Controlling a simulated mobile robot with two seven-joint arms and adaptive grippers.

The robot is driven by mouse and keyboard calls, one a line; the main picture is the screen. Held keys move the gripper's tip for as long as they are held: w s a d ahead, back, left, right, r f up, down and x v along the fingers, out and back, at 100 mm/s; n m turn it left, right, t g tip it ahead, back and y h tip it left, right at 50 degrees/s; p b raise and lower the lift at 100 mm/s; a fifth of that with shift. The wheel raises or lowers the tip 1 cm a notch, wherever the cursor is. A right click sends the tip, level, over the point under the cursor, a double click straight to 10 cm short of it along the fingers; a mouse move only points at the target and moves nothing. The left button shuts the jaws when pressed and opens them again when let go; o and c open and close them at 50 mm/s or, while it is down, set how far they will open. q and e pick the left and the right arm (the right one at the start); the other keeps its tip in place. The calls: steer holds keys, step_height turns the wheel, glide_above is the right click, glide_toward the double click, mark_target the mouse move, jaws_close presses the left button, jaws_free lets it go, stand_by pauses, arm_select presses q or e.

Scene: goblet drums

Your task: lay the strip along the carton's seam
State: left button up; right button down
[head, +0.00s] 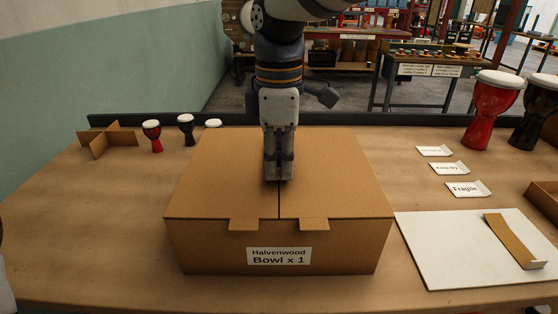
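The carton (220,185) is a closed brown cardboard box in the middle of the table. Its seam (279,204) runs front to back between the two top flaps, and two small tabs hang over the front edge. The strip (508,240) is tan with a pale turned-up end and lies on a white board (430,260) at the right, away from the carton. My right gripper (279,178) points down over the seam, its fingers together with nothing visible between them. It is at or just above the flaps; contact is unclear. My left gripper does not show.
Three labels, one the Fragile label (466,189), lie right of the carton. A large red drum (490,115) and a dark drum (535,115) stand behind them. Small drums (152,135) and a cardboard divider (108,140) stand at the back left. The table's left front is clear.

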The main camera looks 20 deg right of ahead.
steer(key=shift+f, duration=0.6)
stand_by(0.3)
steer(key=c, duration=1.7)
jaws_free()
